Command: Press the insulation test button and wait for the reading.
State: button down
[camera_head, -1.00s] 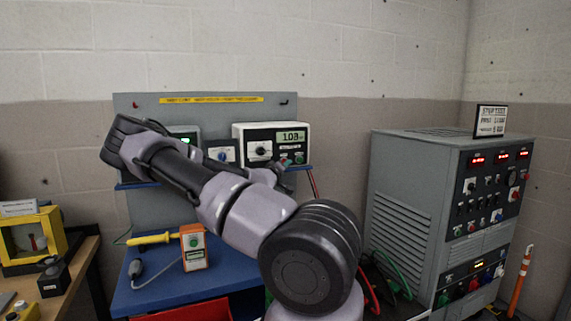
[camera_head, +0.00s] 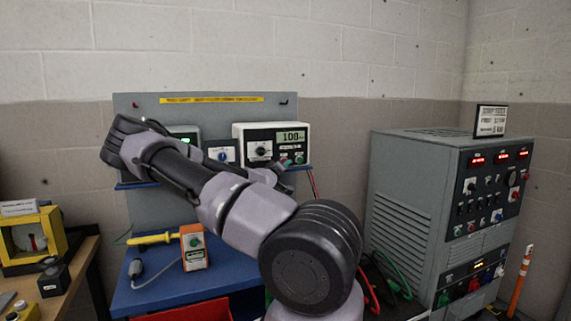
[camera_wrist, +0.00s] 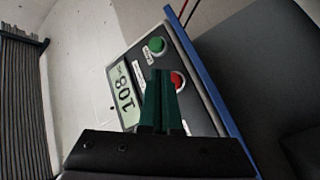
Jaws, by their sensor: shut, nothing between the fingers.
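The white insulation tester (camera_head: 240,130) stands on the blue shelf of the grey back panel, with a dial and a lit display (camera_head: 291,136). In the wrist view the display (camera_wrist: 124,94) reads 108. A green button (camera_wrist: 156,45) and a red button (camera_wrist: 178,80) sit beside it; their labels are too small to read. My gripper (camera_wrist: 162,73) is shut and empty, its dark green fingertips in front of the tester's face between the buttons, partly overlapping the red one. Whether the tips touch a button I cannot tell. In the head view my arm partly blocks the area below the tester.
A large grey test cabinet (camera_head: 410,190) stands at the right. A yellow-framed device (camera_head: 60,235) is on the wooden table at the left.

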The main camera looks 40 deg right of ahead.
dwell(0.3)
jog(key=shift+w+d, duration=0.1)
jog(key=shift+w, duration=0.3)
jog(key=shift+w+d, duration=0.1)
jog(key=shift+w, duration=0.35)
dwell(0.5)
jog(key=shift+s, duration=0.1)
jog(key=shift+s+a, duration=0.2)
jog(key=shift+s, duration=0.6)
jog(key=shift+s, duration=0.1)
jog(key=s, duration=0.2)
jog(key=s+a, duration=0.1)
jog(key=s, duration=0.2)
jog(key=shift+s+a, duration=0.2)
jog(key=shift+s, duration=0.1)
dwell(0.5)
